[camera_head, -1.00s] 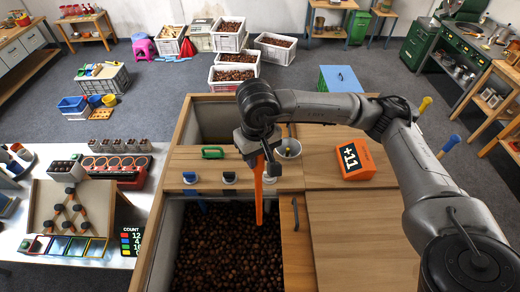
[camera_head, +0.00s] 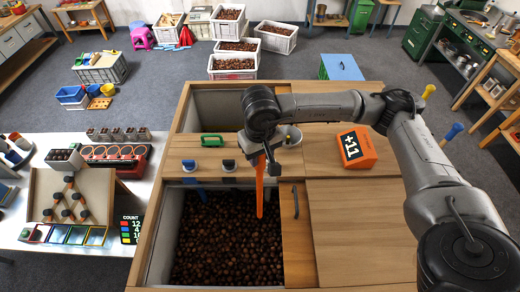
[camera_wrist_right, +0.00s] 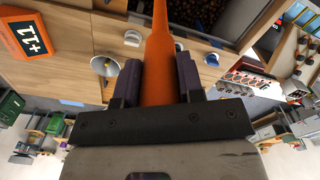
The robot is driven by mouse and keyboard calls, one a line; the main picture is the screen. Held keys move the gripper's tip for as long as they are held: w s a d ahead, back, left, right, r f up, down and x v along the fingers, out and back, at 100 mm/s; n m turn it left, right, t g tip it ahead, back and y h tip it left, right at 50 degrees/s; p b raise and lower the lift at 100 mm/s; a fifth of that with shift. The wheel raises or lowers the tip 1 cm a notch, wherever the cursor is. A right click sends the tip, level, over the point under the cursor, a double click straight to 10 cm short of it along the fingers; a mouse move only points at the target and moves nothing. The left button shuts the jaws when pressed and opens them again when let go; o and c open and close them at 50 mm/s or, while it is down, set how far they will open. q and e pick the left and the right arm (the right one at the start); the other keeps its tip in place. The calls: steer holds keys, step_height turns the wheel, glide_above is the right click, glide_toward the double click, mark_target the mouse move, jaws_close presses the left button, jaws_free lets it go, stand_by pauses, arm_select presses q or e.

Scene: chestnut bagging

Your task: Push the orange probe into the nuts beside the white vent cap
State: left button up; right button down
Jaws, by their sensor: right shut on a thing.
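My right gripper (camera_head: 259,160) is shut on the probe's upper end; the wrist view shows the probe (camera_wrist_right: 158,60) between the dark fingers (camera_wrist_right: 158,85). A white cap with a dark top (camera_head: 228,165) stands on the wooden strip behind the bin, left of the probe; it also seems to show in the wrist view (camera_wrist_right: 132,38). My left gripper is out of view.
A green handle (camera_head: 212,140), a grey cup (camera_head: 293,135) and an orange "+11" box (camera_head: 356,148) sit behind. A wooden lid (camera_head: 350,235) lies right.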

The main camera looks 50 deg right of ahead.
steer(key=b, duration=0.7)
glide_above(260, 212)
steer(key=f, duration=1.6)
steer(key=shift+w+d+f, duration=0.15)
steer(key=shift+w+d, duration=0.15)
steer(key=shift+d, duration=0.05)
steer(key=shift+f+b, duration=1.9)
steer(key=shift+f, duration=2.5)
step_height(260, 212, down, 4)
steer(key=b, duration=0.4)
steer(key=shift+f, duration=0.1)
step_height(260, 212, down, 7)
steer(key=b, duration=0.6)
steer(key=shift+f+b, duration=0.5)
steer(key=shift+b, duration=0.35)
steer(key=shift+f, duration=0.2)
